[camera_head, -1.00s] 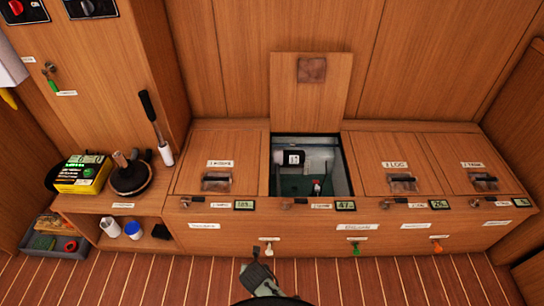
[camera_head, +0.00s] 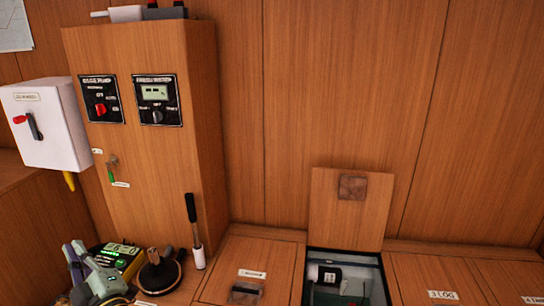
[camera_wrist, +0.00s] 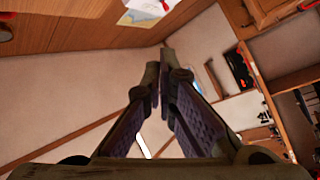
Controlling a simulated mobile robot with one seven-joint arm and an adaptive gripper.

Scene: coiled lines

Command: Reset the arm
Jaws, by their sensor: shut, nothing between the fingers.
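My gripper (camera_head: 76,250) shows at the lower left of the head view, in front of the yellow meter. Its fingers are shut and hold nothing. In the wrist view my gripper (camera_wrist: 160,75) points away from the camera, its two purple-padded fingers meeting at the tips. Behind them are pale walls, wood panels and shelving, with no object close to the fingertips. Most of my arm is outside the head view.
An open locker (camera_head: 345,283) has its lid (camera_head: 350,215) raised against the back wall. A tall cabinet (camera_head: 150,190) with two panels and a white switch box (camera_head: 45,125) stand at left. A yellow meter (camera_head: 122,262), dark round item (camera_head: 158,272) and black-handled tool (camera_head: 193,225) sit on the ledge.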

